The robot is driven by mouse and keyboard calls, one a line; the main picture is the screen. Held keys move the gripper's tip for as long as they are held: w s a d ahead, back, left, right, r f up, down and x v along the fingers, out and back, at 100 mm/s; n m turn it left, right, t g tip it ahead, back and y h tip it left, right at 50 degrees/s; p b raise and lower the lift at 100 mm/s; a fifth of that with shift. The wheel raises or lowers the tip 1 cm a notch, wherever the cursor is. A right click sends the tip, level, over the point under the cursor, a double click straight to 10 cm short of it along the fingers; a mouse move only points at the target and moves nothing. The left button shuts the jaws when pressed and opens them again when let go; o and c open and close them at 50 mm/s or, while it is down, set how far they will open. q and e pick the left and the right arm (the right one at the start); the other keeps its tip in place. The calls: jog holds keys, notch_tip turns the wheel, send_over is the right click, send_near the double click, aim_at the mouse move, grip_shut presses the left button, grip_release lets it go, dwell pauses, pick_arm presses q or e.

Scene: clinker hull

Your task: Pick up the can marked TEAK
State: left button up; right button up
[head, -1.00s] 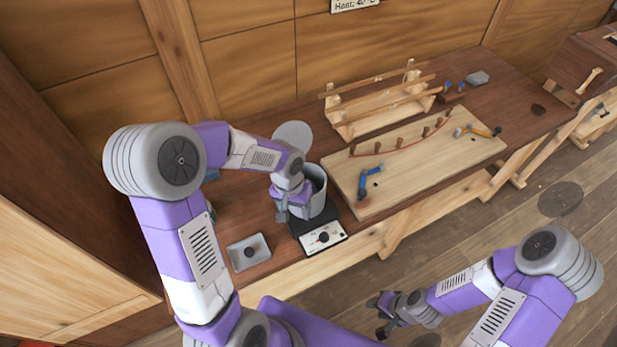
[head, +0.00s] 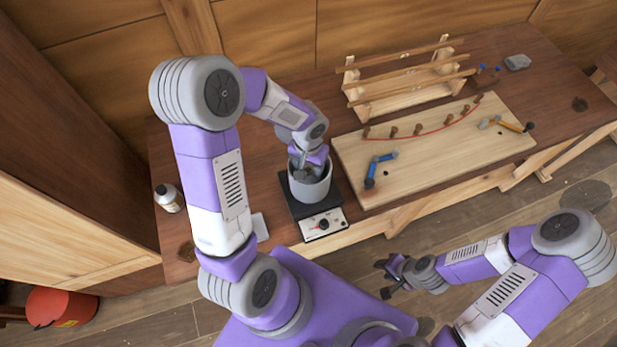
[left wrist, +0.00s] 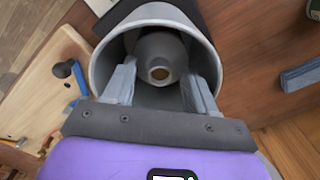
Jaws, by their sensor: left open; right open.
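No marking reading TEAK is legible in either view. A white bottle-like container (head: 168,197) with a dark cap stands on the bench at the far left; its label is too small to read. My left gripper (head: 304,172) points down into a grey pot (head: 311,190) on a black heater. In the left wrist view its open fingers (left wrist: 163,78) reach inside the pot (left wrist: 102,68), either side of a grey rounded piece with a round opening (left wrist: 160,62). I cannot tell whether they touch it. My right gripper (head: 392,275) is open and empty, in front of the bench.
The black heater (head: 323,223) has a dial panel at the bench's front edge. A wooden rack (head: 405,85) stands behind. A red bucket (head: 62,306) is on the floor, lower left.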

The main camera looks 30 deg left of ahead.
pick_arm(q)
jog(key=shift+s, duration=0.1)
jog(key=shift+c, duration=0.2)
jog(key=shift+f, duration=0.1)
grip_shut()
dwell(0.4)
